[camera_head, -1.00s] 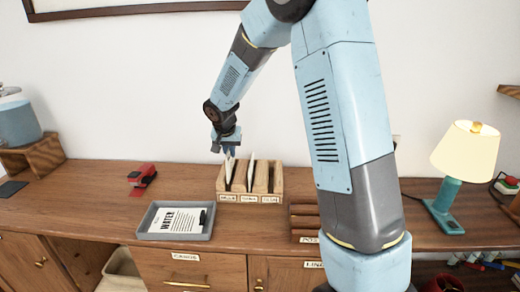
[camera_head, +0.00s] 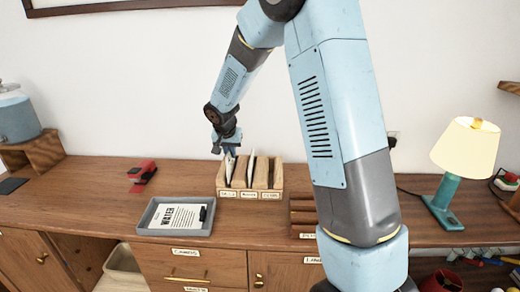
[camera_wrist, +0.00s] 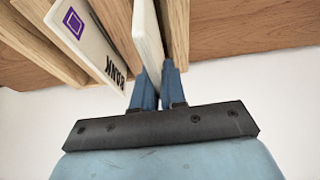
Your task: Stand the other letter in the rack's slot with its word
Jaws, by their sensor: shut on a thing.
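The wooden letter rack (camera_head: 278,181) stands on the counter against the wall, with small word labels on its front that are too small to read surely. My gripper (camera_head: 230,153) is at the rack's left slot, shut on the top of a thin white letter (camera_head: 230,168). In the wrist view this letter (camera_wrist: 147,35) is edge-on between my fingers (camera_wrist: 158,88), so its word is hidden. Its lower end is between the rack's dividers. Another white letter (camera_head: 251,169) stands in the middle slot. In the wrist view, this letter (camera_wrist: 88,42) shows "BANK" and a purple square.
A grey tray (camera_head: 148,216) holding a sheet (camera_head: 178,217) printed "WATER" and a dark pen-like item lies front left of the rack. A red stapler (camera_head: 142,172) is further left. A brown slatted holder (camera_head: 303,218) and a lit lamp (camera_head: 468,148) are right.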

